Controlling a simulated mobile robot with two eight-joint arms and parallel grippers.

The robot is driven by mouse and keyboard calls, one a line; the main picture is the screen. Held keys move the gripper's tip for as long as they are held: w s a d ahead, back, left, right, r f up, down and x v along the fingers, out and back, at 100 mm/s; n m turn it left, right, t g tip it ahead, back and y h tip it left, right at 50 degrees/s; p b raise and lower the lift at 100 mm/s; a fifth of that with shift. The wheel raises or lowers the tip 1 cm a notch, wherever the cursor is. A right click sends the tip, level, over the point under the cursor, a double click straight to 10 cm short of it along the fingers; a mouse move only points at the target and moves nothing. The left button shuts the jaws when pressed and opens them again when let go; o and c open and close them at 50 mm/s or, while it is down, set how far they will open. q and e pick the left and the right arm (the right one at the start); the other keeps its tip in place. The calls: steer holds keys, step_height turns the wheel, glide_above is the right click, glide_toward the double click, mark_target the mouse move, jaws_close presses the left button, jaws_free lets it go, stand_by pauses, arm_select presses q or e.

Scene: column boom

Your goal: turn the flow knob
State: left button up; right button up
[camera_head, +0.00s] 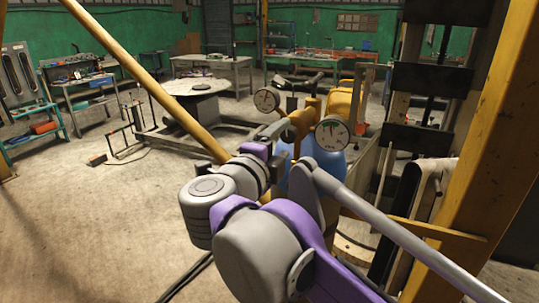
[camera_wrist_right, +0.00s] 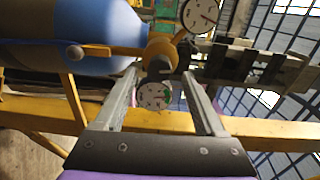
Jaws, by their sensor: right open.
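The flow knob (camera_wrist_right: 159,68) looks like a dark, stubby part on the yellow regulator body in the right wrist view. My right gripper (camera_wrist_right: 160,74) is open, with one finger on each side of the knob. I cannot tell whether either finger touches it. In the head view my right gripper (camera_head: 279,129) reaches to the regulator between two round gauges, and its wrist hides part of the fittings. One gauge (camera_head: 266,100) is on the left and the other gauge (camera_head: 333,133) on the right. My left gripper is not in view.
A blue cylinder (camera_wrist_right: 70,35) lies beside the regulator in the wrist view. A yellow post (camera_head: 495,150) stands close on the right, and a yellow pole (camera_head: 150,80) slants across the left. A round table (camera_head: 195,87) stands behind.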

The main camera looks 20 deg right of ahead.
steer(key=v, duration=0.8)
steer(key=shift+b, duration=0.35)
steer(key=shift+w+d, duration=0.1)
